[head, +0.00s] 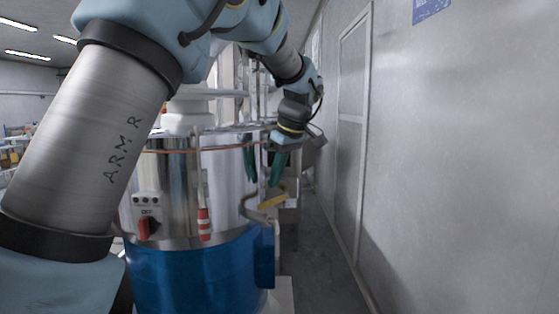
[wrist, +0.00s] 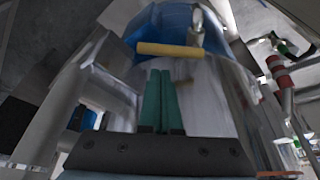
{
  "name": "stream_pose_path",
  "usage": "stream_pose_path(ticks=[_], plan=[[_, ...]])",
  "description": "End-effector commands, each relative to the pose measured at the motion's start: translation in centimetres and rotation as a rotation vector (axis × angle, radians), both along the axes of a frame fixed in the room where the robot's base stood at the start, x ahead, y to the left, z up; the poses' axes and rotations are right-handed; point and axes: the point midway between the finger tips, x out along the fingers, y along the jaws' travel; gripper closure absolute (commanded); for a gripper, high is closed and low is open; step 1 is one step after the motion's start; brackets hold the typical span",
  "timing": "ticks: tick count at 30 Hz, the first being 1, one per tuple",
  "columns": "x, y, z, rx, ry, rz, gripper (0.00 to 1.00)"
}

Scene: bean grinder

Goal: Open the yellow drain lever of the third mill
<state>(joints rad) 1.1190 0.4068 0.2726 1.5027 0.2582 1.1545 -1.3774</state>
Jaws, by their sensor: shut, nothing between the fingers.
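The steel mill (head: 180,185) with a blue base stands right in front of me. Its yellow drain lever (head: 272,201) sticks out on the right side, low on the steel drum, beside a curved metal pipe. In the wrist view the yellow lever (wrist: 168,49) lies crosswise just beyond my fingertips, with a metal fitting at its right end. My gripper (head: 274,184) has green fingers pointing down, just above the lever. In the wrist view the fingers of my gripper (wrist: 160,74) are together and hold nothing.
A red-and-white handle (head: 204,224) hangs on the mill's front, also seen in the wrist view (wrist: 280,75). A red rotary switch (head: 148,228) sits on its control panel. A grey wall (head: 460,160) with a door frame runs along the right. A narrow clear floor strip (head: 325,265) lies between.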

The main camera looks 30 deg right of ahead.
Motion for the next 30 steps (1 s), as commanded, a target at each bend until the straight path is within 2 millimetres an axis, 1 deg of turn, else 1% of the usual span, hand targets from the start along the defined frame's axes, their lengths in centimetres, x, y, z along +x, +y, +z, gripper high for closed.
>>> stream_pose_path(ticks=[3,9,22,30], plan=[[0.5,0.3,-1.4,0.003,0.001,0.001,1.00],[0.9,0.4,-2.8,0.000,0.000,0.000,1.00],[1.0,0.4,-2.9,0.000,0.000,-0.004,1.00],[1.3,-0.1,-2.9,-0.001,0.001,-0.047,1.00]])
